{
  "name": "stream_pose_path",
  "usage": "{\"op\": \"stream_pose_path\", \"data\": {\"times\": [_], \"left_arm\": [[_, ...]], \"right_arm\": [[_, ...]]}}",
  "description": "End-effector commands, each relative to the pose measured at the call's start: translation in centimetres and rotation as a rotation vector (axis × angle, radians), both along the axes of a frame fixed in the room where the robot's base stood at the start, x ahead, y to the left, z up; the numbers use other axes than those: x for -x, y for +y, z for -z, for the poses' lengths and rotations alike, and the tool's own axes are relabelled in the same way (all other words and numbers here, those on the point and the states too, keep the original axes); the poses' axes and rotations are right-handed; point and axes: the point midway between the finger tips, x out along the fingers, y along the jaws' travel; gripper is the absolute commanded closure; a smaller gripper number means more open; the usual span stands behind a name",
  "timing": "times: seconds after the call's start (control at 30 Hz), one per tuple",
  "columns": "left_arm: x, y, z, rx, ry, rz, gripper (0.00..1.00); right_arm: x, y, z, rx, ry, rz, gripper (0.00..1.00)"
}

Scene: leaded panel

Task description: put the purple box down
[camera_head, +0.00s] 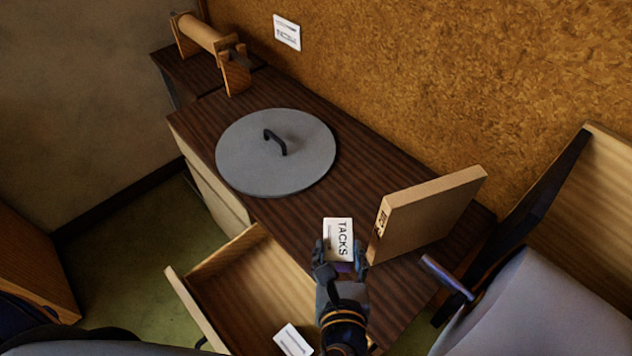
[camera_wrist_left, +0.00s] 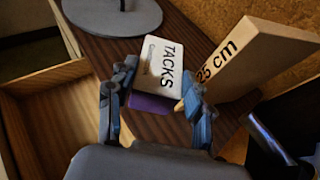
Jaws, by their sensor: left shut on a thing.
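My left gripper (camera_head: 341,268) is shut on the purple box (camera_wrist_left: 150,103), which has a white TACKS label on its top. The label faces up in the head view (camera_head: 338,240). The fingers sit on either side of the box in the left wrist view (camera_wrist_left: 160,88). The box is over the dark wooden counter (camera_head: 370,185), just left of the upright wooden block. I cannot tell whether its underside touches the counter. My right gripper is not in view.
A wooden block (camera_head: 425,215) marked 25 cm stands close right of the box. A round grey lid (camera_head: 275,160) with a black handle lies further back. An open drawer (camera_head: 250,285) at the front left holds a white-labelled item (camera_head: 293,341). A roll holder (camera_head: 208,45) stands at the back.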

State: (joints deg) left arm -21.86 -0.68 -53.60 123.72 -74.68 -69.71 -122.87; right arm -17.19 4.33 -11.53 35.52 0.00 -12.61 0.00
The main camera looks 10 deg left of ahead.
Motion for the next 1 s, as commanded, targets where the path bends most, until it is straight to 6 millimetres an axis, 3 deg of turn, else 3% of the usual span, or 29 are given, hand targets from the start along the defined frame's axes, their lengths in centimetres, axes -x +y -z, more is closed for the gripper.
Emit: {"op": "stream_pose_path", "data": {"times": [0.17, 0.47, 0.6, 1.0], "left_arm": [[-1.8, 0.5, 0.5, -0.004, -0.002, 0.010, 0.85], [-8.8, 3.0, 3.8, -0.004, -0.002, 0.008, 0.85], [-10.7, 3.6, 6.9, -0.005, 0.001, 0.010, 0.85], [-13.0, 4.4, 11.0, -0.003, 0.005, 0.010, 0.85]], "right_arm": [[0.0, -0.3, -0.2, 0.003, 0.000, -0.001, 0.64], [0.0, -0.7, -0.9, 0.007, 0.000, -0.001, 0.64], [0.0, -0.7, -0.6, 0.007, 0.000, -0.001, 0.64], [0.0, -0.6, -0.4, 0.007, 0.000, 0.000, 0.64]]}}
